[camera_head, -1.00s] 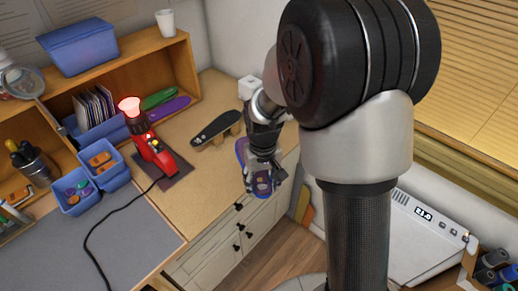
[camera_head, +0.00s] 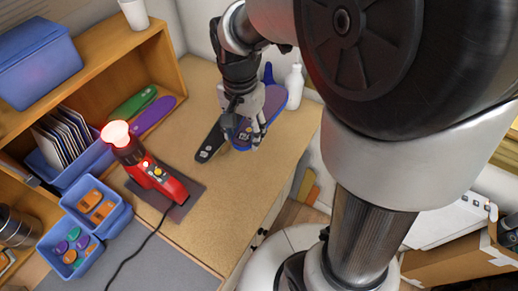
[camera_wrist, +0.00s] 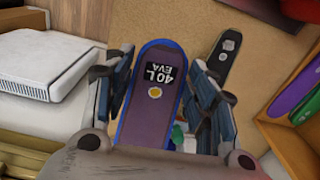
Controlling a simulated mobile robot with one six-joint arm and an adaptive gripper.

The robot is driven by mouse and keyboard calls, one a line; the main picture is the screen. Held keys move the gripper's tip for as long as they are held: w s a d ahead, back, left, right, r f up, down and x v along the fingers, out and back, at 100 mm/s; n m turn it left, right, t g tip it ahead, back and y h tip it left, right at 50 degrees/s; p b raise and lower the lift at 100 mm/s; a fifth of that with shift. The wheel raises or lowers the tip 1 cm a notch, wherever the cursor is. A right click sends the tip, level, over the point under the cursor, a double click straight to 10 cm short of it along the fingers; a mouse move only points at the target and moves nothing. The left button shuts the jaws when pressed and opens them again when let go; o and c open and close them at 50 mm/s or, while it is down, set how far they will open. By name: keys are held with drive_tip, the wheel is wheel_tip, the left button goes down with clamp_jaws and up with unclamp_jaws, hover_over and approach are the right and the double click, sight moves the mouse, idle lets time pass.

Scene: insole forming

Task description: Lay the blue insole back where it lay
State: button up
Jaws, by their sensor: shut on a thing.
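The blue insole (camera_head: 274,101) has a blue rim and a grey-purple face. In the wrist view it (camera_wrist: 151,108) carries a black "40 L EVA" label and a yellow dot. My gripper (camera_head: 244,133) is shut on it, with a finger along each side in the wrist view (camera_wrist: 155,92). It is over the wooden bench (camera_head: 225,190), right of a black insole (camera_head: 210,144). I cannot tell whether it touches the bench. My gripper hides part of both insoles. The black insole also shows in the wrist view (camera_wrist: 222,58), right of the held one.
A red heat tool (camera_head: 160,180) with a glowing top stands on a dark mat to the left. A white bottle (camera_head: 294,88) is behind the held insole. Green (camera_head: 133,104) and purple (camera_head: 153,114) insoles lie on the shelf. The bench front is clear.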

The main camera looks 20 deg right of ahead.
sight(248, 178)
drive_tip(key=shift+s+m, duration=0.3)
wheel_tip(248, 178, down, 19)
drive_tip(key=b, duration=0.7)
drive_tip(key=shift+f, duration=0.2)
drive_tip(key=shift+f, duration=0.1)
drive_tip(key=shift+w+f, duration=0.1)
drive_tip(key=shift+f, duration=0.05)
drive_tip(key=o, duration=0.8)
drive_tip(key=shift+o, duration=0.2)
